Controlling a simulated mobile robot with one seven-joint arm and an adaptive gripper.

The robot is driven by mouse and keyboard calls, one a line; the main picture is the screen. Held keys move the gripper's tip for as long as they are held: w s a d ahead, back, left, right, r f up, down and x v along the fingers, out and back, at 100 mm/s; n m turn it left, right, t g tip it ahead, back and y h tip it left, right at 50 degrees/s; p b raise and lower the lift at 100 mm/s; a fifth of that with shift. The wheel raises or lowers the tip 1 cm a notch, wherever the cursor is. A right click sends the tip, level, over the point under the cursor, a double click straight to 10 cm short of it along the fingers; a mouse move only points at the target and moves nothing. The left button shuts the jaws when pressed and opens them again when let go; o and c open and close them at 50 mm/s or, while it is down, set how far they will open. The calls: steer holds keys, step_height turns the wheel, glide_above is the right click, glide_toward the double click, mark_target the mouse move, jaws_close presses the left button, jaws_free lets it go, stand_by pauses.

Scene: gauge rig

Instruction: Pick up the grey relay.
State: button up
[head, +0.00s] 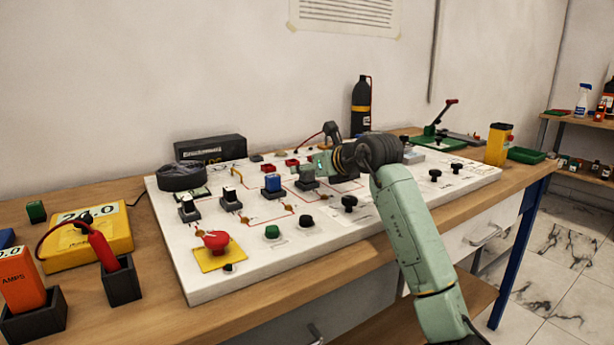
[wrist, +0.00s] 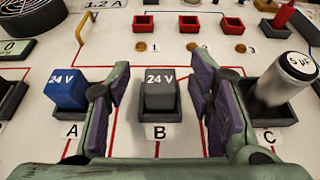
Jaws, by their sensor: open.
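The grey relay (wrist: 160,95), marked 24 V, sits upright in the dark socket labelled B in the wrist view. In the head view the grey relay (head: 307,171) shows small beside my gripper, partly hard to make out. My gripper (wrist: 160,82) is open, with one purple-padded finger to the left of the relay and one to the right. Gaps show on both sides, and I see no contact. In the head view my gripper (head: 322,162) is low over the middle of the white panel.
A blue relay (wrist: 68,88) stands in socket A to the left. A silver capacitor (wrist: 283,80) leans in socket C, close to the right finger. Red sockets (wrist: 190,24) line the back. The white panel (head: 330,232) has a red emergency button (head: 216,240) at front left.

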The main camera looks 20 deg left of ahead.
steer(key=shift+c, duration=0.5)
jaws_close()
